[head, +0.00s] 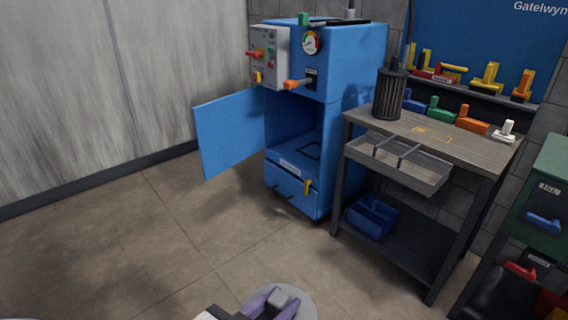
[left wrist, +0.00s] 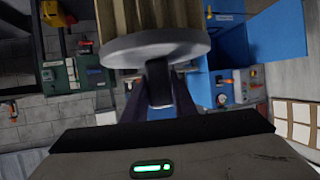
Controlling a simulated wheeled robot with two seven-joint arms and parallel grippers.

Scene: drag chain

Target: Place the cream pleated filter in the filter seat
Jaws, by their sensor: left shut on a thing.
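My left gripper (head: 279,297) is at the bottom of the head view, its purple fingers shut on the knob of a round grey end cap. The cream pleated filter (left wrist: 165,15) extends beyond this cap (left wrist: 155,47) in the left wrist view, its far end cut off by the frame. In the head view only the filter's grey cap (head: 303,303) shows; the pleats are hidden beneath. A blue cabinet (head: 349,75) stands ahead with its lower compartment open. A dark square outline (head: 308,150) marks its floor; I cannot tell whether this is the filter seat. My right gripper is out of view.
The blue door (head: 233,133) swings out to the left. A workbench (head: 440,135) with a dark pleated cylinder (head: 389,95) and a divided tray (head: 398,165) stands right of the cabinet. The floor before the cabinet is clear.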

